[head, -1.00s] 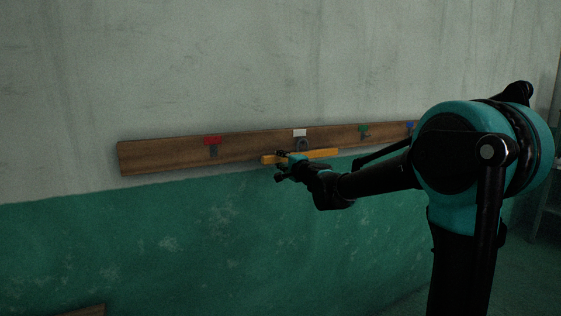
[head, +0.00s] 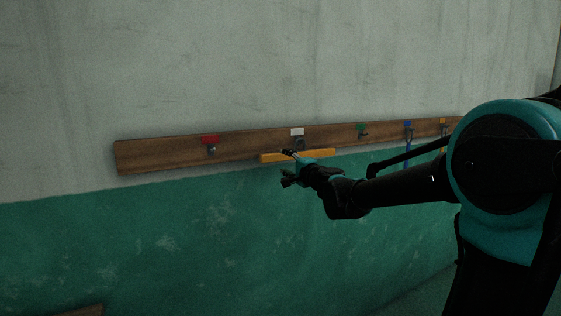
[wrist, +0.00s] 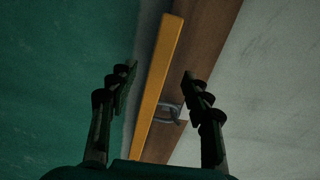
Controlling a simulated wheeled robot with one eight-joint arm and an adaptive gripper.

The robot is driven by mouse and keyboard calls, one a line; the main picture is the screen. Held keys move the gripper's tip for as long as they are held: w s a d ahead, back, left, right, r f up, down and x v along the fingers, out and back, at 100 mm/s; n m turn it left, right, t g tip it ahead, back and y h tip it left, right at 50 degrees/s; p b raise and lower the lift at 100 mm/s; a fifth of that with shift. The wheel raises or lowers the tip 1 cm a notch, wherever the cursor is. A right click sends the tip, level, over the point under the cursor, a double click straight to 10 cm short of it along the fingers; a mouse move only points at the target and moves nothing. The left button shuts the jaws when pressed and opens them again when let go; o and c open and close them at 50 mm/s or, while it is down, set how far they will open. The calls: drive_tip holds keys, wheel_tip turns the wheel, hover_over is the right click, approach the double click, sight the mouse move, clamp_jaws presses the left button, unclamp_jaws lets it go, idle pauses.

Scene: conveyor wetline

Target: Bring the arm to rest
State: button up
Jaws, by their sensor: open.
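My gripper (head: 288,168) is in front of the wooden rail on the wall, just below the white tag. In the wrist view its two dark fingers (wrist: 160,85) stand wide apart with nothing held between them. Beyond the fingers, a long yellow-orange bar (wrist: 160,75) runs along the rail; it also shows in the head view (head: 325,155), level under the white tag. A grey metal hook or loop (wrist: 170,110) sits beside the bar on the rail. My arm reaches in from the right.
The wooden rail (head: 160,155) carries a red tag (head: 210,140), a white tag (head: 297,132), a green tag (head: 361,127) and a blue tag (head: 408,124), with hooks. Blue and yellow items hang at the right. The wall in front and left is clear.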

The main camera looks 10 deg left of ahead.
drive_tip(key=s+d+f+n+g+h, duration=0.1)
drive_tip(key=s+d+f+n+g, duration=0.3)
drive_tip(key=s+f, duration=0.55)
drive_tip(key=s+d+f+n+g+h, duration=0.1)
drive_tip(key=s+d+f+n+g, duration=0.1)
drive_tip(key=s+d+f+n, duration=0.6)
drive_tip(key=s+d+f+g+h, duration=0.2)
drive_tip(key=s+d+f+h, duration=0.2)
drive_tip(key=s+d+f, duration=0.3)
drive_tip(key=s+d+f+m+g+h, duration=0.1)
drive_tip(key=s+d+f+h, duration=0.3)
drive_tip(key=s+d+f, duration=0.4)
wheel_tip(320, 180, down, 5)
drive_tip(key=shift+s+d+r+g, duration=0.15)
drive_tip(key=shift+s+d+g, duration=0.05)
drive_tip(key=shift+s+g, duration=0.7)
drive_tip(key=shift+c, duration=0.4)
idle(1.5)
